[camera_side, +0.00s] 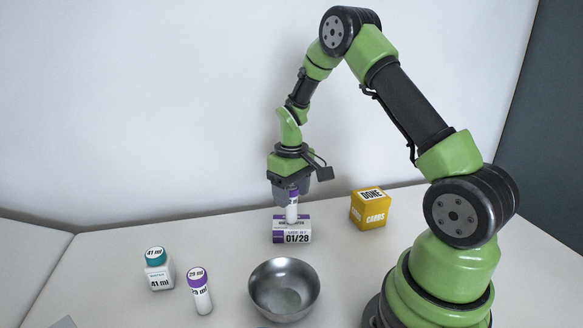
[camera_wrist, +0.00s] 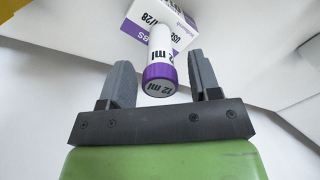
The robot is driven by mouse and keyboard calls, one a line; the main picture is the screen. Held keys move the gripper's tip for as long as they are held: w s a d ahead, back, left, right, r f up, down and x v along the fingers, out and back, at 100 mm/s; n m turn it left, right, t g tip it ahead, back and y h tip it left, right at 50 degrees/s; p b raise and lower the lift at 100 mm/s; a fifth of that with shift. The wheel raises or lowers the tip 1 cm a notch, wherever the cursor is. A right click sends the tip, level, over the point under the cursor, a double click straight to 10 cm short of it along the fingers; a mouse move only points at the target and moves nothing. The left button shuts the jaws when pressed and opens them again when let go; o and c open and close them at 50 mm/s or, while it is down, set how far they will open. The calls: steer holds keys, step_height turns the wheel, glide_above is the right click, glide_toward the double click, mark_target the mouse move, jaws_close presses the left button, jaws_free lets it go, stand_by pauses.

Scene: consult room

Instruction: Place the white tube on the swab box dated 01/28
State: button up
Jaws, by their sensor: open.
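The white tube (camera_side: 292,208) has a purple cap and stands upright on the swab box (camera_side: 291,237), which is white and purple and reads 01/28. In the wrist view the tube (camera_wrist: 159,62) shows its cap marked 12 ml toward me, with the swab box (camera_wrist: 140,15) behind it. My gripper (camera_side: 291,197) is right above the box, around the tube's upper part. In the wrist view my gripper (camera_wrist: 163,78) is open, with a finger on each side of the tube and a gap to both. The tube's base is partly hidden in the wrist view.
A yellow box (camera_side: 370,209) reading DONE and CARDS stands to the right. A steel bowl (camera_side: 284,289) sits in front. A teal-capped bottle (camera_side: 158,270) marked 41 ml and another purple-capped tube (camera_side: 200,291), marked 29 ml, stand at the left. The table between them is clear.

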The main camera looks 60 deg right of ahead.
step_height(320, 180, up, 9)
steer(key=shift+r, duration=0.15)
steer(key=s+a+r+m+t+y, duration=0.1)
steer(key=s+a+r+t, duration=0.2)
steer(key=s+a+r, duration=0.3)
steer(key=s+a+r+t+y, duration=0.1)
steer(key=s+a+r+t, duration=0.3)
steer(key=s+a, duration=0.6)
step_height(320, 180, up, 2)
steer(key=shift+s+a+r+m, duration=0.1)
steer(key=shift+s+a+m, duration=0.25)
steer(key=shift+a, duration=0.3)
